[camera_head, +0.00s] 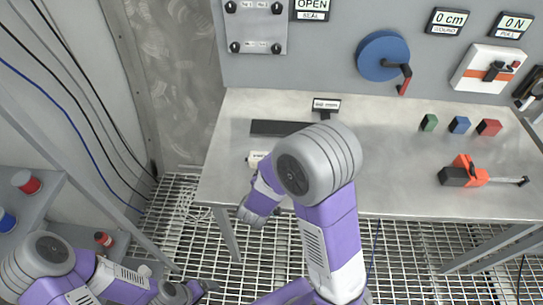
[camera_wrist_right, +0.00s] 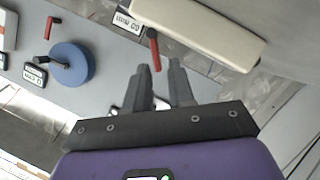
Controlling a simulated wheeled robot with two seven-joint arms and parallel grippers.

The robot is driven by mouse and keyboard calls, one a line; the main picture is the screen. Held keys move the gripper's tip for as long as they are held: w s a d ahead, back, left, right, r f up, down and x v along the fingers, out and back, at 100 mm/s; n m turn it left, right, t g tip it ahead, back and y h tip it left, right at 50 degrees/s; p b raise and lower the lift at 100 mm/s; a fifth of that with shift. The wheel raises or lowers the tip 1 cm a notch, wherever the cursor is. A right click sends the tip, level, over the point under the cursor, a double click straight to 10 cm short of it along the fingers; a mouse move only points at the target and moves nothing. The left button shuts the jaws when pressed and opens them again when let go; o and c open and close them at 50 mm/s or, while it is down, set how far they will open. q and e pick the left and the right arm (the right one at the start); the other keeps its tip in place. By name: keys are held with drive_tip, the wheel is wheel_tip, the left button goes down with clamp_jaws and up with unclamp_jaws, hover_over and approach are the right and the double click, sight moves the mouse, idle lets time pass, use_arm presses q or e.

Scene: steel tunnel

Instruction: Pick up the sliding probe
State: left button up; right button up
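An orange and black tool (camera_head: 466,173) with a thin metal rod lies on the right of the steel bench; I cannot tell for sure that it is the sliding probe. A long black bar (camera_head: 282,128) lies at the bench's left, partly covered by my right arm. My right gripper (camera_wrist_right: 160,78) shows two grey fingers apart with nothing held between them; a red handle (camera_wrist_right: 154,50) appears beyond their tips. In the head view its fingers cannot be made out. My left gripper (camera_head: 201,288) is low at the bottom left, away from the bench, its fingers too small to read.
Green (camera_head: 429,122), blue (camera_head: 459,125) and red (camera_head: 488,127) blocks stand at the back right. A blue wheel (camera_head: 383,56) with a red-handled crank and a white box (camera_head: 489,68) are on the rear panel. The bench's middle right (camera_head: 400,180) is clear. A shelf stands left.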

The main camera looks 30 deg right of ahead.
drive_tip(key=shift+w+d+f, duration=0.15)
drive_tip(key=shift+d, duration=0.3)
drive_tip(key=b+x, duration=0.1)
drive_tip(key=x, duration=0.2)
drive_tip(key=shift+w+d+b, duration=0.2)
drive_tip(key=shift+d+b, duration=0.05)
drive_tip(key=shift+b, duration=0.05)
drive_tip(key=shift+w+d+f, duration=0.1)
drive_tip(key=shift+w+d, duration=0.3)
clamp_jaws()
idle(0.5)
